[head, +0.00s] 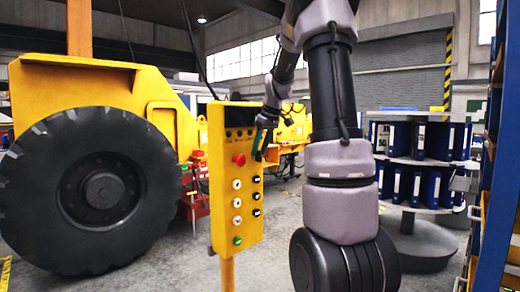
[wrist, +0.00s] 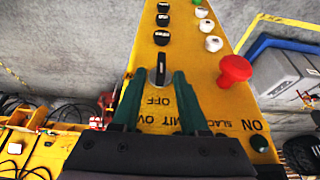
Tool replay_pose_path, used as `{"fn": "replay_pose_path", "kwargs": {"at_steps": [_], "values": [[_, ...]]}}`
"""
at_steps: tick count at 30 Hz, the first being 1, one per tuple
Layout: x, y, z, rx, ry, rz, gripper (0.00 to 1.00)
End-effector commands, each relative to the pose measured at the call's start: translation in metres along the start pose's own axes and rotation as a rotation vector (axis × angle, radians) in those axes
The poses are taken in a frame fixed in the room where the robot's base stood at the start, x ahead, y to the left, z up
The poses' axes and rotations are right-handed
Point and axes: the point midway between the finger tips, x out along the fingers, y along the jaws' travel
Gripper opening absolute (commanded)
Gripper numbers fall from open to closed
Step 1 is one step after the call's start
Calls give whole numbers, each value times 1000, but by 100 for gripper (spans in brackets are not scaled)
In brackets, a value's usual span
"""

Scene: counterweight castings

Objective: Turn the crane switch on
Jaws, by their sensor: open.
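The yellow crane control box (head: 222,190) stands on a post in the head view, and its face (wrist: 205,100) fills the middle of the wrist view. The crane switch (wrist: 160,72) is a black rotary knob, its bar lying roughly lengthwise in the wrist view. "OFF" is printed just below it there, and "ON" is at the lower right of the panel. My gripper (wrist: 158,80) is open, with one green finger on each side of the knob. I cannot tell whether the fingers touch it. In the head view my gripper (head: 261,144) is at the box's right side.
A red mushroom button (wrist: 235,69) is right of the fingers. Several white and black buttons and a green button (head: 237,240) are on the box. A yellow vehicle with a big black tyre (head: 90,190) stands left. A round rack with blue binders (head: 400,187) is at right.

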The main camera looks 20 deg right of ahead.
Motion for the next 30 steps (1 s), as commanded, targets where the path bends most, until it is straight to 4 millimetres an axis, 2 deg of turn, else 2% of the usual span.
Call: {"fn": "replay_pose_path", "kwargs": {"at_steps": [5, 6, 9, 20, 30], "values": [[0, 0, 0, 0, 0, 0, 44], [0, 0, 0, 0, 0, 0, 36], [0, 0, 0, 0, 0, 0, 0], [0, 1, 0, 9, 0, -20, 0], [1, 10, 1, 86, 1, -193, 0]]}}
